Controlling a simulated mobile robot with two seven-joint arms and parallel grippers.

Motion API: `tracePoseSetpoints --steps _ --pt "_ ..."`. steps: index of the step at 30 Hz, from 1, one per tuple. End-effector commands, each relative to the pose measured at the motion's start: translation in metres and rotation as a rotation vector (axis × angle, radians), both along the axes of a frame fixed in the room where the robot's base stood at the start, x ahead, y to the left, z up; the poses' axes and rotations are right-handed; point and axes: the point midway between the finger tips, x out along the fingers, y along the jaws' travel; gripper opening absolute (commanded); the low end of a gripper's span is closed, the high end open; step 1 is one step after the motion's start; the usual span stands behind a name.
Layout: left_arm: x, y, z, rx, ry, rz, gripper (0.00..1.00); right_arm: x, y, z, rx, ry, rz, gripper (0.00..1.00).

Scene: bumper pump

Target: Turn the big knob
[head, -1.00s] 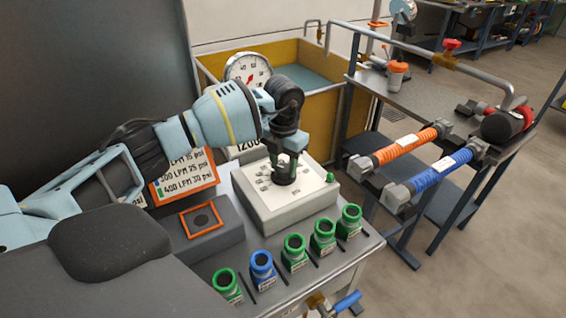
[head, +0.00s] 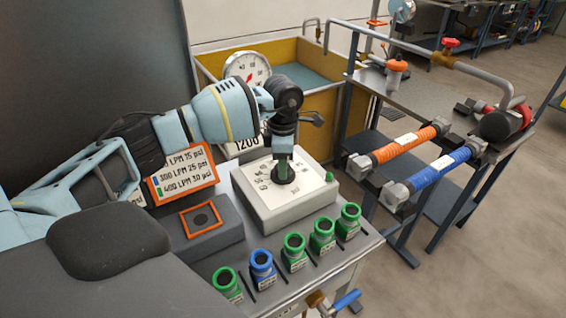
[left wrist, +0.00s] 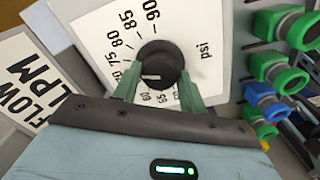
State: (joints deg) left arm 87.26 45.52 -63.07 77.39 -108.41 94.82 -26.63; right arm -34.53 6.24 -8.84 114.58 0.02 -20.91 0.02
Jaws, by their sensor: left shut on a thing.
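The big knob (left wrist: 160,66) is a round black dial with a white pointer mark. It sits on a white panel box (head: 308,213) printed with a psi scale around it. My left gripper (left wrist: 159,88) has its green fingers on either side of the knob, shut on it. In the head view the left gripper (head: 283,172) points straight down onto the knob (head: 284,178), and the fingers partly hide it. My right gripper is not in view.
Several green nozzles (head: 295,252) and a blue one (head: 262,270) stand along the front of the bench. A grey box with an orange frame (head: 201,219) is left of the panel. A gauge (head: 247,70) stands behind. Orange (head: 404,145) and blue hoses (head: 438,172) lie at right.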

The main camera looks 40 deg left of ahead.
Motion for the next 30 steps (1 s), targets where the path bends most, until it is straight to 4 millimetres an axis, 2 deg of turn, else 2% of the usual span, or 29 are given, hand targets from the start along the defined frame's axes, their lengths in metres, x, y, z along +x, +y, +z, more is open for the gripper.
tracePoseSetpoints --steps 15,30 --pt "0.0006 -0.0002 0.0004 -0.001 -0.003 -0.393 0.19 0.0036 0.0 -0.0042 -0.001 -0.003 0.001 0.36" --pt "0.0004 -0.0004 0.0007 -0.001 -0.003 -0.504 0.19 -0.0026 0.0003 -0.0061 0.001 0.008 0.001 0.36"
